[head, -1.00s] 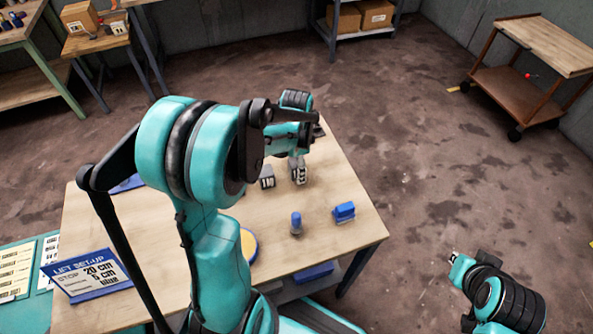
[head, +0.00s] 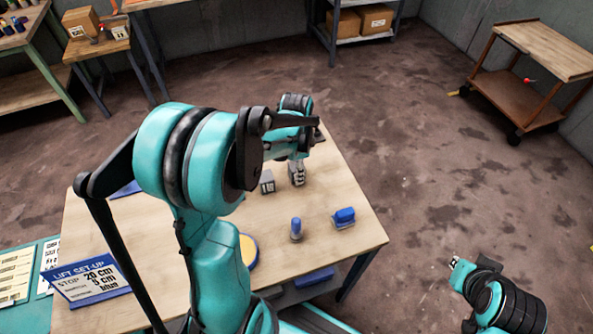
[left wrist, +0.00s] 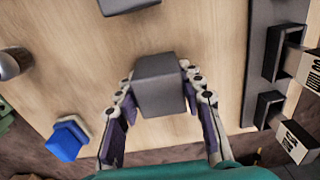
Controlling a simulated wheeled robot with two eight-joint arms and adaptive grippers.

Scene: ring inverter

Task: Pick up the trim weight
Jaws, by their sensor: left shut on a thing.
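A plain grey block, apparently the trim weight (left wrist: 160,88), sits between the fingers of my left gripper (left wrist: 158,105) in the left wrist view. The fingers are shut on its sides. In the head view my left gripper (head: 297,174) is low over the table's far part; the held block is hard to make out there. A second grey block with a pale marking (head: 267,183) stands just left of it. My right gripper (head: 458,263) is off the table at lower right, too small to tell open or shut.
A sign (head: 88,280) stands at front left. Dark holders with labels (left wrist: 270,108) are at right in the wrist view.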

